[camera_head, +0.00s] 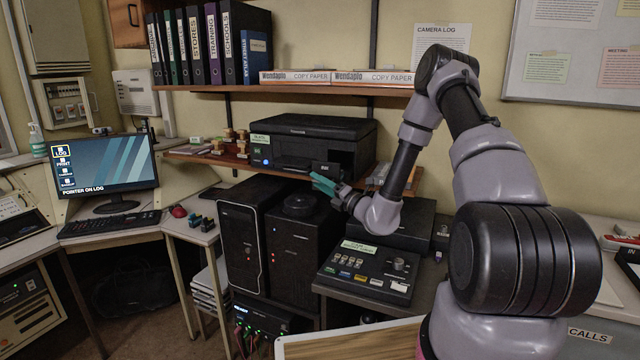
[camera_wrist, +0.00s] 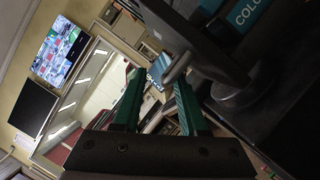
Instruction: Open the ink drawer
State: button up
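The black printer (camera_head: 345,140) stands on the lower shelf. A small dark front piece (camera_head: 327,168) sits at its lower right front, and I cannot read its label or tell whether it is the ink drawer. My gripper (camera_head: 318,182) is just below and in front of this piece. In the wrist view my gripper (camera_wrist: 160,95) has its two green fingers apart, with nothing visible held between them. A grey bar like a handle (camera_wrist: 180,68) shows close to the right fingertip; contact cannot be told. A dark panel and teal label with "COLO" (camera_wrist: 245,15) lie at the right.
Rubber stamps (camera_head: 225,142) stand left of the printer. Copy paper packs (camera_head: 330,77) lie on the shelf above. Black computer towers (camera_head: 300,240) and a button console (camera_head: 368,270) are below my gripper. The monitor (camera_head: 105,165) is at the left.

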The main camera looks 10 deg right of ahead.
jog(key=v, duration=1.1)
jog(key=shift+w, duration=0.1)
jog(key=s+a+r+n+g+y, duration=0.5)
jog(key=s+a+r+n+g, duration=0.15)
jog(key=r+n+g, duration=0.35)
jog(key=s+a+r+n+g+h, duration=0.1)
jog(key=s+r+n+g+h, duration=0.25)
jog(key=s+n, duration=0.4)
jog(key=s+a+r+n+g+h, duration=0.2)
jog(key=s+r+n+g+h, duration=0.15)
jog(key=s+n, duration=0.4)
jog(key=s+d+r+n+t+h, duration=0.2)
jog(key=d+r+n+t+h, duration=0.2)
jog(key=d+r+n, duration=0.1)
jog(key=s+d+r+n+t+h, duration=0.3)
jog(key=d+r+n+t+h, duration=0.1)
jog(key=d+r+n, duration=0.2)
jog(key=shift+s+d+r+h, duration=0.3)
jog(key=shift+d+r, duration=0.1)
jog(key=shift+d, duration=0.05)
jog(key=shift+d, duration=0.15)
